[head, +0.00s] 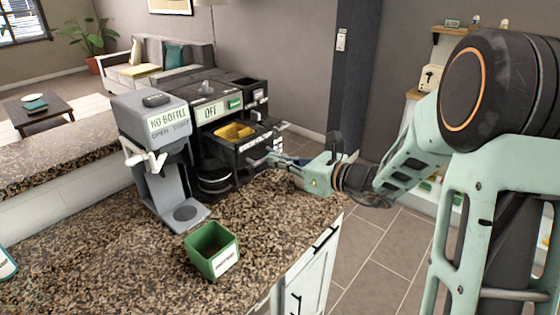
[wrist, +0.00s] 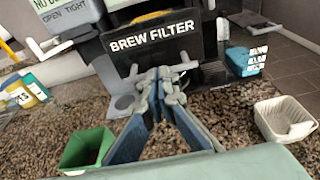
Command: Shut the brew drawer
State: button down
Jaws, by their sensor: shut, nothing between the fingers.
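The brew drawer (head: 258,147) is the dark drawer of the coffee machine (head: 208,92). It stands out from the machine, with a yellow filter (head: 235,132) showing in its open top. Its front (wrist: 152,40), lettered BREW FILTER, faces me in the wrist view. My gripper (head: 273,160) is shut and empty just in front of the drawer front. In the wrist view, its fingertips (wrist: 160,84) meet just below the lettering. I cannot tell whether they touch the front. The machine's display reads OFF.
A grey dispenser (head: 160,125) marked NO BOTTLE stands left of the machine. A green box (head: 212,250) sits on the speckled counter (head: 265,212) nearer me. The wrist view also shows a white basket (wrist: 286,118) and a blue container (wrist: 246,62) at right. Counter between box and drawer is clear.

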aim_at(244, 145)
jog(key=b+x, duration=0.1)
jog(key=x, duration=0.3)
jog(key=r+b+x, duration=0.1)
jog(key=x, duration=0.3)
jog(key=r+b+x, duration=0.1)
jog(key=x, duration=0.3)
jog(key=shift+w+a, duration=0.15)
jog(key=shift+a, duration=0.2)
jog(key=shift+w+a+r, duration=0.15)
jog(key=shift+w+a, duration=0.1)
jog(key=shift+a, duration=0.05)
jog(key=shift+d, duration=0.1)
